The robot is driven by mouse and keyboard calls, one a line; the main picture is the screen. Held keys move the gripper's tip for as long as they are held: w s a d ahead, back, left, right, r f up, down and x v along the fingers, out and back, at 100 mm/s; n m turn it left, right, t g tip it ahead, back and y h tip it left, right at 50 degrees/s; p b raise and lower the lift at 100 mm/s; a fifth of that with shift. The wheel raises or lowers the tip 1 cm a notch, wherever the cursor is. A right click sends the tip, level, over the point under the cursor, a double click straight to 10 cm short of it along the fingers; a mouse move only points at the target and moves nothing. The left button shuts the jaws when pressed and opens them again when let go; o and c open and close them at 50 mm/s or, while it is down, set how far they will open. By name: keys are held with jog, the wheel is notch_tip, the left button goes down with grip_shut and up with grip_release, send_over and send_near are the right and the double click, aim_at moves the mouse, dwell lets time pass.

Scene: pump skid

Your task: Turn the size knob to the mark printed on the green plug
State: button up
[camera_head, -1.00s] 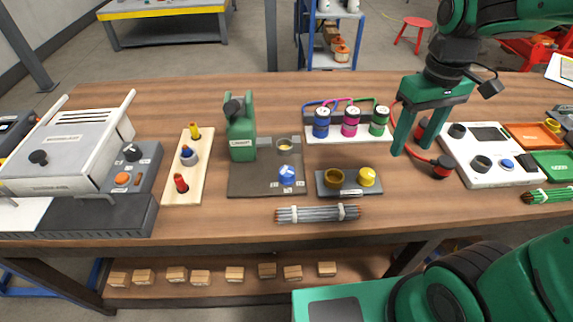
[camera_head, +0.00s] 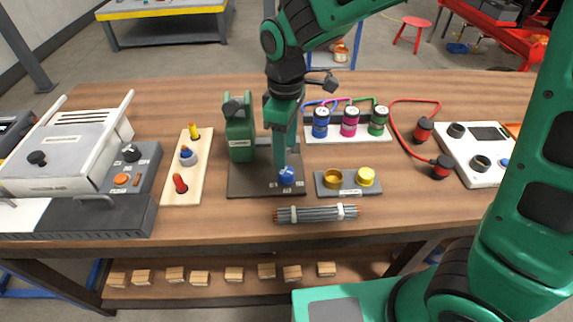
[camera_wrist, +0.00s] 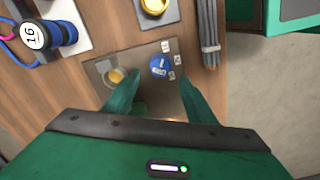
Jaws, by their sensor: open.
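The blue size knob (camera_head: 286,177) stands at the front right of a dark plate (camera_head: 250,187); small white labels sit around it, too small to read surely. In the wrist view the knob (camera_wrist: 158,66) has a white bar on top; I cannot tell which label it faces. My gripper (camera_head: 281,160) is open and points down over the knob. In the wrist view its fingertips (camera_wrist: 160,82) are spread, with the knob between and just past them; contact cannot be told. The green plug (camera_head: 379,122) stands at the right of the white rack; its printed mark is unreadable.
The plate also carries a green post (camera_head: 239,135) left of my gripper. Blue (camera_head: 321,125) and magenta (camera_head: 350,123) plugs share the rack. A block with two yellow round parts (camera_head: 347,190) is close right of the knob. A grey rod bundle (camera_head: 316,214) lies in front.

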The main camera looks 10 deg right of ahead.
aim_at(286, 171)
notch_tip(286, 171, down, 7)
jog(key=shift+f, duration=0.1)
dwell(0.4)
jog(key=c, duration=1)
